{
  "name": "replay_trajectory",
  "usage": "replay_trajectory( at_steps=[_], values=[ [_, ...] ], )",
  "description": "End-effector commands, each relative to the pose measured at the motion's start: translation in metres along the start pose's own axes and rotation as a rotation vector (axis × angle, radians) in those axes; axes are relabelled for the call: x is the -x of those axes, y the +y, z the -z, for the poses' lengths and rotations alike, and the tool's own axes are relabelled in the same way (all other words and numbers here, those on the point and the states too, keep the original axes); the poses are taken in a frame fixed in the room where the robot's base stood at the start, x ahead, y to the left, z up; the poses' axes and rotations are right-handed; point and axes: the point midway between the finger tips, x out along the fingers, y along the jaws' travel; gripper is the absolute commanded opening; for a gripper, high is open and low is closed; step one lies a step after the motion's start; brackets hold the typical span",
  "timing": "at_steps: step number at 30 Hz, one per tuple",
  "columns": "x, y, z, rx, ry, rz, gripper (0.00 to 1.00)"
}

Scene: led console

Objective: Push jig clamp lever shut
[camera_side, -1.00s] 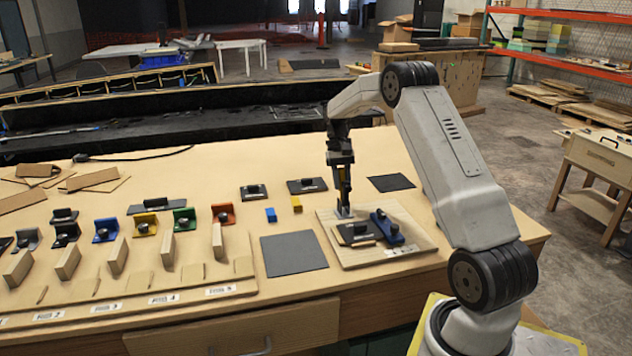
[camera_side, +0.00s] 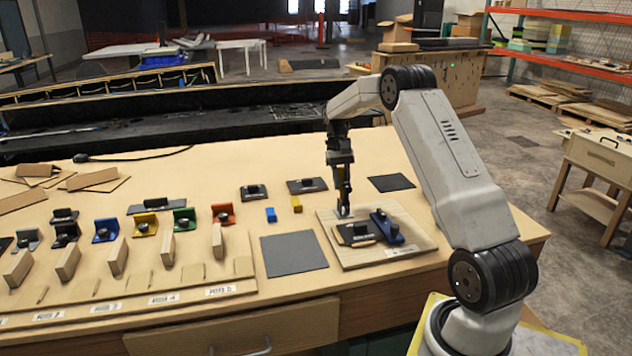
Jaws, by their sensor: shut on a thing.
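The jig is a light wooden board (camera_side: 412,226) at the right part of the bench. On it sit a dark plate-like block (camera_side: 355,234) and a blue clamp-like piece with dark knobs (camera_side: 389,230) to its right. My gripper (camera_side: 343,211) points straight down over the board's back left part. It is shut on a small light-grey piece (camera_side: 344,214) right behind the dark block. I cannot tell whether that piece is the clamp lever, or whether it touches the block. The fingers hide part of it.
A dark grey mat (camera_side: 293,254) lies left of the jig, and another dark mat (camera_side: 391,183) behind it. A small blue block (camera_side: 271,215) and a yellow block (camera_side: 296,204) stand to the left. Coloured brackets and a wooden rack fill the bench's left side.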

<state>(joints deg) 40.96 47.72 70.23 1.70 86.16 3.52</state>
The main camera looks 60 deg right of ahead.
Motion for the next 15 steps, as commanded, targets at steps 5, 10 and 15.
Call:
replay_trajectory(
  at_steps=[5, 10, 15],
  values=[
    [0.001, -0.001, 0.005, 0.000, -0.057, 0.002, 0.00],
    [0.002, -0.001, 0.009, -0.001, -0.112, 0.002, 0.00],
    [0.002, -0.001, 0.013, -0.001, -0.165, 0.002, 0.00]
  ],
)
